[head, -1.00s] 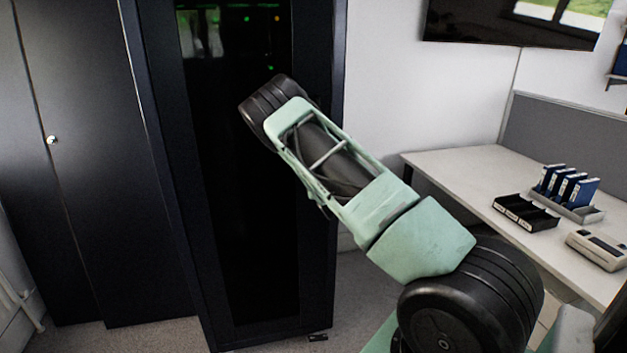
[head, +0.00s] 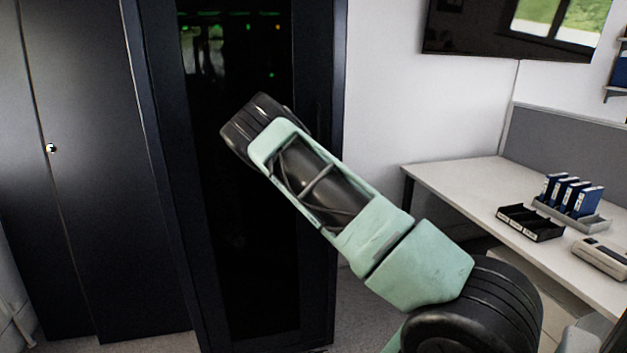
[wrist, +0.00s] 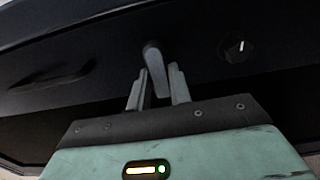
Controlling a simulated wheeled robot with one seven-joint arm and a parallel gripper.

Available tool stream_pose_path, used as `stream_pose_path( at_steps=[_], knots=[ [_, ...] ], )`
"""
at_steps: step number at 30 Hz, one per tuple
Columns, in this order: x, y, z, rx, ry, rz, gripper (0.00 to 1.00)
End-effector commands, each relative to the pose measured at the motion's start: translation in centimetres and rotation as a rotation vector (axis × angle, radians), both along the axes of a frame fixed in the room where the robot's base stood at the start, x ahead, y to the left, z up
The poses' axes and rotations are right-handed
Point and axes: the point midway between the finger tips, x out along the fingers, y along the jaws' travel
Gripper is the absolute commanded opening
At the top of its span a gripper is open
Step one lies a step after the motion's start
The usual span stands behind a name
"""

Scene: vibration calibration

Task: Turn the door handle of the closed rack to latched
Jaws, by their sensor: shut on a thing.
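The closed rack (head: 165,150) is a tall dark cabinet with a black glass door (head: 262,270) in the head view; small green lights show behind the glass. In the wrist view, the door handle (wrist: 153,55) is a small grey lever on the dark door frame. My gripper (wrist: 158,80) has one finger on each side of the handle and is shut on it. The handle's lower end is between the fingers. In the head view, my arm hides the gripper and the handle.
In the wrist view, a round dial with a white mark (wrist: 237,48) sits right of the handle. Dark cabinets (head: 90,180) stand left of the rack. A white desk (head: 465,185) with blue binders (head: 573,195) stands to the right, below a wall screen (head: 480,30).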

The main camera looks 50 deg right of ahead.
Motion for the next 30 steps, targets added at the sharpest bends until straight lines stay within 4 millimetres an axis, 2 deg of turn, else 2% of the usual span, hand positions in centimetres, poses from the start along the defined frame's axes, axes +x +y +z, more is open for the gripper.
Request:
stream_pose_path(
  at_steps=[3,4,6,14,19,23,30],
  knots=[
    [0.0,0.1,-0.1,-0.001,0.003,0.002,0.00],
    [0.0,0.1,-0.1,-0.001,0.003,0.002,0.26],
    [0.0,0.1,-0.1,-0.001,0.003,0.002,0.42],
    [0.0,0.0,-0.1,0.000,0.001,0.001,0.42],
    [-0.9,0.6,-0.1,0.001,0.002,0.000,0.42],
    [-2.9,1.8,-0.3,0.002,0.003,0.000,0.42],
    [-7.7,4.8,-0.3,0.001,0.003,-0.001,0.42]
  ],
)
